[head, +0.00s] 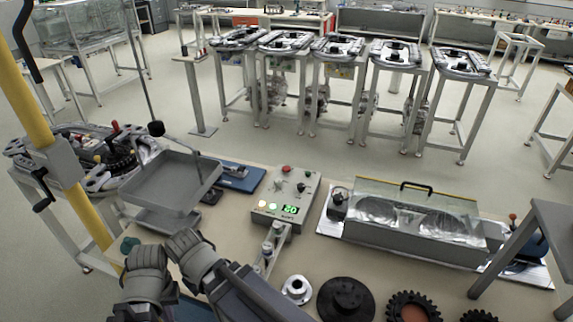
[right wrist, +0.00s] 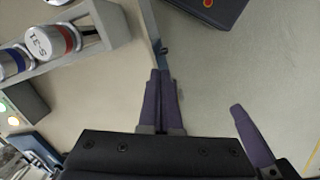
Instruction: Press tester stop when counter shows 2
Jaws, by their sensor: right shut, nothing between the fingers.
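The tester (head: 252,190) is a pale box on the table in the middle of the head view. A red button (head: 286,169) sits at its back edge, with small dark controls in front. Its green counter display (head: 290,209) is lit; the last digit looks like 0, the first is unclear. Two lit lamps (head: 267,205) are left of the display. My right gripper (right wrist: 160,74) is shut and empty in the right wrist view, beside the rack and away from the button. My left gripper (head: 145,272) is at the lower left of the head view; its jaws cannot be made out.
A rack (head: 262,262) of capped cylinders stands in front of the tester. A grey tray (head: 170,180) and yellow post (head: 62,150) are to the left, a clear-covered machine (head: 410,220) to the right. Dark round parts (head: 346,300) lie at the front.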

